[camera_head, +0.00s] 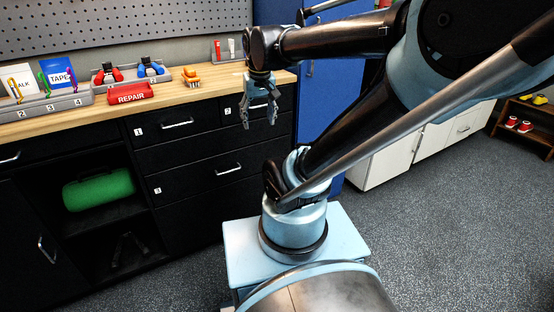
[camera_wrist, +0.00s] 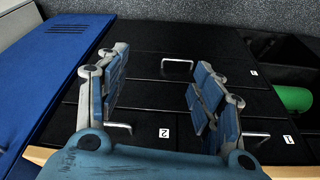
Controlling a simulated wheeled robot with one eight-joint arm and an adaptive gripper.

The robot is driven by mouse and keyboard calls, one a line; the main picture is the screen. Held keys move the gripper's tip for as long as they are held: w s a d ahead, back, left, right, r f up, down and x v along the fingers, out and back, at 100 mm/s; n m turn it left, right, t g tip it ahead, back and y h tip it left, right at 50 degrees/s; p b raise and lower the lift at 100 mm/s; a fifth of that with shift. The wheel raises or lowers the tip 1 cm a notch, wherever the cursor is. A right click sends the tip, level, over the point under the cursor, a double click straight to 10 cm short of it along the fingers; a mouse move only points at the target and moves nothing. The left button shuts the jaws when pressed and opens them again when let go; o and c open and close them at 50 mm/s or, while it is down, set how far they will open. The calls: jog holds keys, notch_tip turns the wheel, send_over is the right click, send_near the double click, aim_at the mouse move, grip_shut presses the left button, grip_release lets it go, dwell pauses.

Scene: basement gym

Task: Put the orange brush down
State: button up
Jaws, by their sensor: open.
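A small orange item (camera_head: 191,75), which looks like the orange brush, rests on the wooden worktop (camera_head: 215,75) in the head view. It is right of the red REPAIR box and apart from my gripper. My gripper (camera_head: 260,122) is open and empty, pointing down near the worktop's right end, in front of the black drawers. In the wrist view my gripper (camera_wrist: 162,90) shows its two blue-grey fingers spread wide with nothing between them. The brush does not show in the wrist view.
The red REPAIR box (camera_head: 131,94), a grey tray with red and blue items (camera_head: 130,75), and a grey holder (camera_head: 228,50) stand on the worktop. A blue cabinet (camera_head: 325,90) stands right of the drawers. A green roll (camera_head: 98,189) lies on the shelf below.

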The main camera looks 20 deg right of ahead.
jog(key=s+d+f, duration=0.4)
jog(key=s+f, duration=0.6)
jog(key=shift+f+m+g, duration=0.3)
jog(key=shift+f+m, duration=0.05)
jog(key=shift+m, duration=0.05)
jog(key=shift+w+f, duration=0.2)
jog(key=shift+w, duration=0.2)
jog(key=shift+o, duration=0.5)
